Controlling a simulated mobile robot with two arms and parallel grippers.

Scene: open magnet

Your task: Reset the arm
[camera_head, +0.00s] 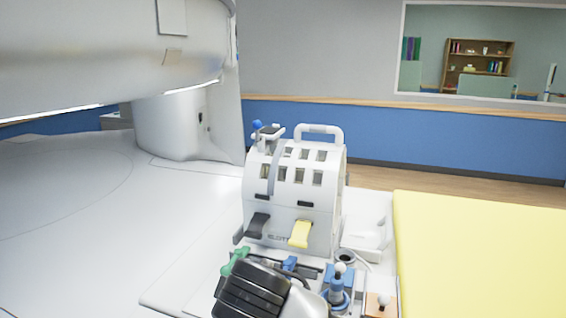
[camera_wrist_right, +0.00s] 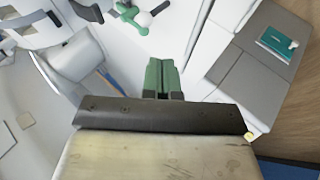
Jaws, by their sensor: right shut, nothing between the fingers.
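My right gripper (camera_wrist_right: 162,78) shows in the right wrist view, its two green fingers side by side, shut and empty. Pale floor or table surface lies beyond the fingertips. In the head view, a black ribbed part with a white link behind it fills the bottom centre; I cannot tell for sure whether it belongs to my right arm. A green piece (camera_head: 235,261) shows just beyond it, partly hidden. My left gripper is in neither view.
A white slotted unit (camera_head: 293,205) with a black lever (camera_head: 257,226) and a yellow lever (camera_head: 300,234) stands close ahead. Blue (camera_head: 337,290) and orange (camera_head: 380,303) fittings sit nearby. A yellow pad (camera_head: 480,250) lies right; the large white magnet (camera_head: 90,60) stands left.

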